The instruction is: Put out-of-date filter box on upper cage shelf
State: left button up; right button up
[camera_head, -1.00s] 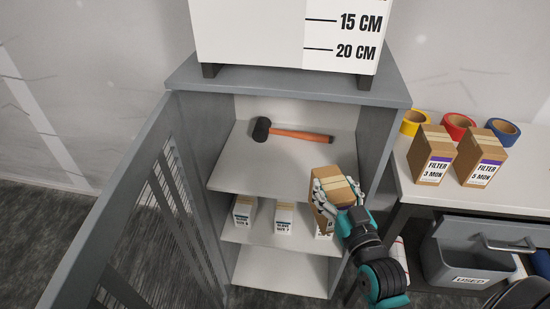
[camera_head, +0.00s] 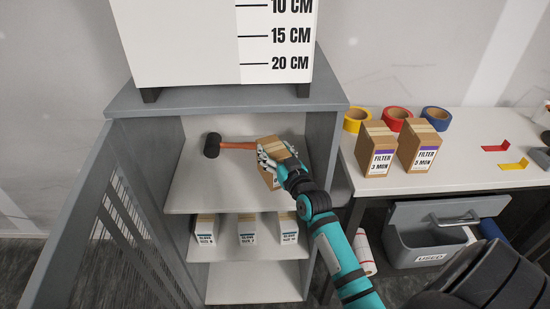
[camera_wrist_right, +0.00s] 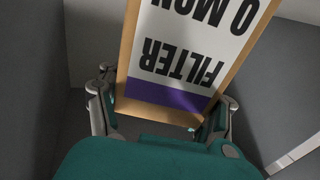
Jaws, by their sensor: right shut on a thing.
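My right gripper (camera_head: 279,160) is shut on a brown filter box (camera_head: 270,145) at the upper cage shelf (camera_head: 205,190), toward its right side. In the right wrist view the box (camera_wrist_right: 190,60) sits between the fingers, with a purple band and a label reading "FILTER" and "0 MON", upside down in the picture. I cannot tell whether its base touches the shelf. A hammer (camera_head: 212,146) with a black head and orange handle lies behind it on the same shelf; the box hides the handle's end. My left gripper is not in view.
The cage door (camera_head: 90,215) stands open at left. Several glove boxes (camera_head: 247,230) stand on the shelf below. Filter boxes "3 MON" (camera_head: 378,150) and "5 MON" (camera_head: 423,147) stand on the bench at right, by tape rolls (camera_head: 396,117). The upper shelf's front left is clear.

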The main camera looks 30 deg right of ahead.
jog(key=shift+f, duration=1.3)
jog(key=o, duration=1.8)
jog(key=shift+s+f, duration=0.1)
jog(key=shift+c, duration=0.2)
jog(key=shift+r, duration=0.2)
jog(key=s+a+b, duration=0.1)
jog(key=s+a, duration=0.1)
jog(key=s, duration=1)
